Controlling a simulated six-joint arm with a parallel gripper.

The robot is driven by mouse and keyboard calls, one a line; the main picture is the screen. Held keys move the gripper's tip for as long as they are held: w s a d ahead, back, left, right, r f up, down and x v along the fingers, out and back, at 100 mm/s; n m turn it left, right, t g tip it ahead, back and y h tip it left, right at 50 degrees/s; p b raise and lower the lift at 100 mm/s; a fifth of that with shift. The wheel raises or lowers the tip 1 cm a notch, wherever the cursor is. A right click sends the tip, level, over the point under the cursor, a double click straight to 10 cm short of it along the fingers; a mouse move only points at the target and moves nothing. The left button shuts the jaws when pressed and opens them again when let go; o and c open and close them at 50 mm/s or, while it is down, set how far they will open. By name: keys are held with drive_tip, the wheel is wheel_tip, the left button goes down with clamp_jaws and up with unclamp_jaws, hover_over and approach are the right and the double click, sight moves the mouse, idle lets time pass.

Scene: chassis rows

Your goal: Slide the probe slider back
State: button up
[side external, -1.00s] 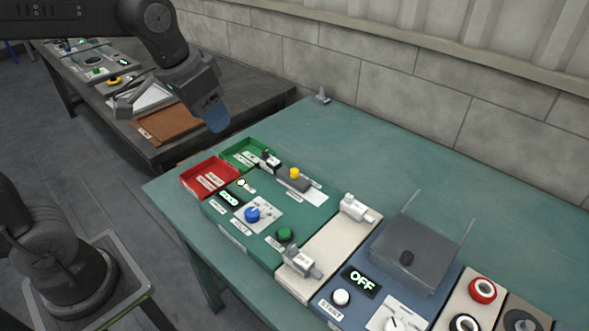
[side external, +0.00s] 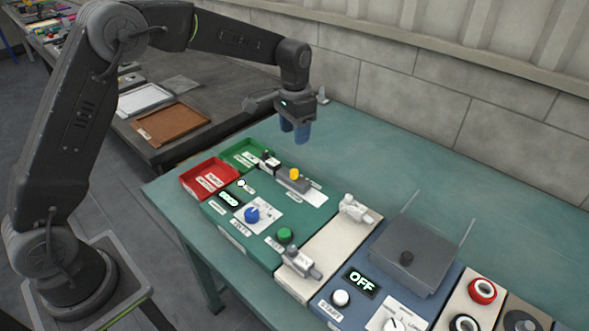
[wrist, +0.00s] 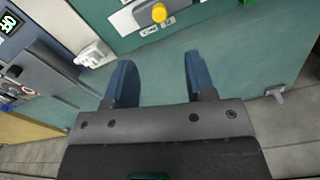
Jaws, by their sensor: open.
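The probe slider is most likely the grey block with a yellow knob (side external: 294,174) on the back part of the green panel (side external: 262,229). A white label strip lies to its right.
A red tray (side external: 209,181) and a green tray (side external: 240,157) adjoin the panel at its left. The green panel also bears a blue knob (side external: 252,215) and a green button (side external: 285,236). White clamps (side external: 354,208) stand to the right. The teal table behind is mostly clear.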

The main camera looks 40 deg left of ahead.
sight(295, 171)
wheel_tip(295, 171, down, 12)
drive_tip(key=shift+f, duration=0.1)
drive_tip(key=shift+c, duration=0.3)
clamp_jaws()
idle(0.4)
